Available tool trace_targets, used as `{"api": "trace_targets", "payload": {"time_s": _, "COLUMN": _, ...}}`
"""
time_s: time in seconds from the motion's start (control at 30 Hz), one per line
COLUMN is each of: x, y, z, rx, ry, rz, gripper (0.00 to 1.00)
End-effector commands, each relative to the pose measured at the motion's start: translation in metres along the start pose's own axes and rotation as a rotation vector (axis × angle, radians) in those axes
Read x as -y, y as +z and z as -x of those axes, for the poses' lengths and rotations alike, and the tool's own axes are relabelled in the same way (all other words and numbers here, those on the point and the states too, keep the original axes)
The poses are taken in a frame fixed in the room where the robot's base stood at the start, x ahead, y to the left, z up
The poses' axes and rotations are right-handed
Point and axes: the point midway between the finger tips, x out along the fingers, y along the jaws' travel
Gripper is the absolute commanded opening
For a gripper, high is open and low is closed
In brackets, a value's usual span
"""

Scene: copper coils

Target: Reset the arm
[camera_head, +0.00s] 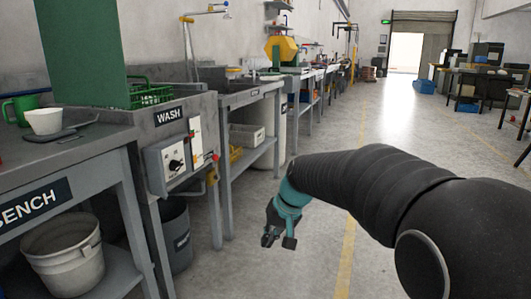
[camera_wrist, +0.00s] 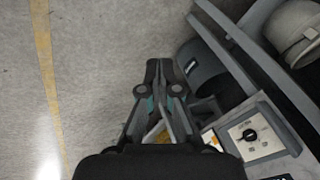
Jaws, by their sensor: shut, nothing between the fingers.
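My arm reaches in from the right in the head view, with its dark sleeve and teal wrist. My gripper (camera_head: 279,240) hangs at its end over the aisle floor, to the right of the benches and apart from them. In the wrist view my gripper (camera_wrist: 158,63) has its two fingertips together with nothing between them. It points at bare concrete floor (camera_wrist: 100,60) beside the bench legs.
The bench (camera_head: 60,147) and the wash station (camera_head: 172,118) line the left side. A white bucket (camera_head: 66,262) stands on the lower shelf, with a dark bin (camera_head: 174,238) beside it. A yellow floor line (camera_head: 346,255) runs along the open aisle. Tables stand far right.

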Motion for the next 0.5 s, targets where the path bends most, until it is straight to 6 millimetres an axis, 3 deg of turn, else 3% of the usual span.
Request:
{"api": "trace_targets", "payload": {"time_s": 0.03, "x": -0.007, "y": 0.019, "z": 0.016, "rx": 0.000, "ry": 0.031, "rz": -0.011, "gripper": 0.00}}
{"api": "trace_targets", "payload": {"time_s": 0.1, "x": -0.018, "y": 0.045, "z": 0.030, "rx": 0.003, "ry": 0.075, "rz": -0.024, "gripper": 0.00}}
{"api": "trace_targets", "payload": {"time_s": 0.5, "x": -0.067, "y": 0.181, "z": 0.099, "rx": -0.029, "ry": 0.273, "rz": -0.040, "gripper": 0.00}}
